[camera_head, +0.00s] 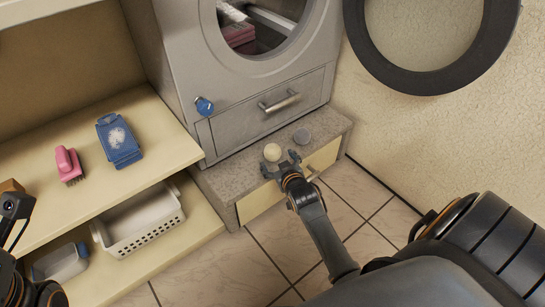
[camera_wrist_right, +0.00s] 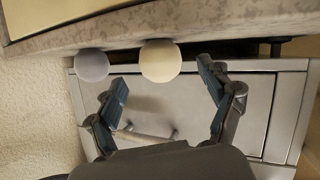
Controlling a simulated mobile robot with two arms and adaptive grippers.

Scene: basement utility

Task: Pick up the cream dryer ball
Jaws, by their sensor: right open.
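The cream dryer ball (camera_head: 272,152) rests on the speckled grey ledge (camera_head: 222,178) below the dryer. It also shows in the right wrist view (camera_wrist_right: 160,61), roughly centred between and just beyond my fingertips. My right gripper (camera_head: 280,164) is open and empty, its fingers pointing toward the ball; in the right wrist view its two fingers (camera_wrist_right: 163,90) are spread apart. I cannot tell whether a finger touches the ball. Parts of my left arm show at the left edge, but its fingers are not visible.
A grey ball (camera_head: 302,136) sits beside the cream one, to its right in the head view. The dryer drawer (camera_head: 245,119) with a bar handle (camera_head: 279,101) rises behind them. Shelves at left hold a pink brush (camera_head: 68,165), a blue object (camera_head: 119,141) and a white basket (camera_head: 145,222).

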